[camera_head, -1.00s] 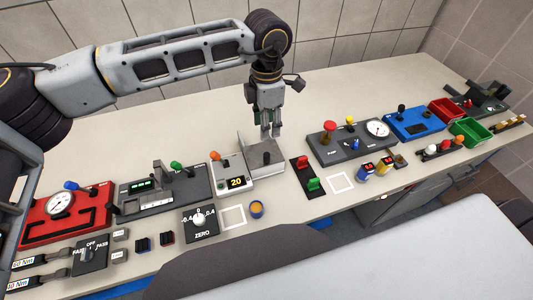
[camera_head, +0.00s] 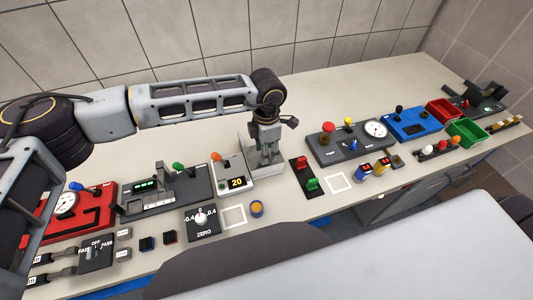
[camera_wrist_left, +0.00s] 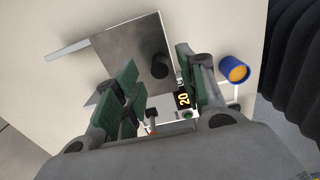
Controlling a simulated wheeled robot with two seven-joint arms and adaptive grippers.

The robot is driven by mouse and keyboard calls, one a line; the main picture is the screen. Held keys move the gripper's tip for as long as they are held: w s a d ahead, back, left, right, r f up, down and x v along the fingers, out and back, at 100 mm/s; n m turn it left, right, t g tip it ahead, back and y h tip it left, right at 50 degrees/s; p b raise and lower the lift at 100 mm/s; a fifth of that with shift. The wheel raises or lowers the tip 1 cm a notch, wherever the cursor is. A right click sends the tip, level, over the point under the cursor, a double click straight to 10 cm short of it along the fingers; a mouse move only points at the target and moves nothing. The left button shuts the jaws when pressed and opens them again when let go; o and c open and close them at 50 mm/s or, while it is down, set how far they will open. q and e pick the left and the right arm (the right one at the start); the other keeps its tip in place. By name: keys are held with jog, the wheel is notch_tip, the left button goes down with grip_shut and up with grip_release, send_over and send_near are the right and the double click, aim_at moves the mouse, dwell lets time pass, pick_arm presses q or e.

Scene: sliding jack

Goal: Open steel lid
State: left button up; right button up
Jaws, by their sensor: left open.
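The steel lid (camera_wrist_left: 122,48) is a flat grey metal plate with a black knob (camera_wrist_left: 160,67) near one edge in the left wrist view. In the head view its box (camera_head: 246,153) stands near the middle of the bench, partly hidden by my left gripper (camera_head: 268,160). That gripper points down over the lid, its fingers spread. In the left wrist view the knob lies between the two green-padded fingers (camera_wrist_left: 155,72), with gaps showing on both sides. I cannot tell whether the fingers touch the lid. My right gripper is not in view.
A blue cup with orange contents (camera_head: 257,209) is in front. A red and green switch block (camera_head: 304,175) is to the right. The bench behind is clear.

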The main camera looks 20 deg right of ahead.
pick_arm(q)
jog(key=shift+f, duration=1.55)
grip_shut()
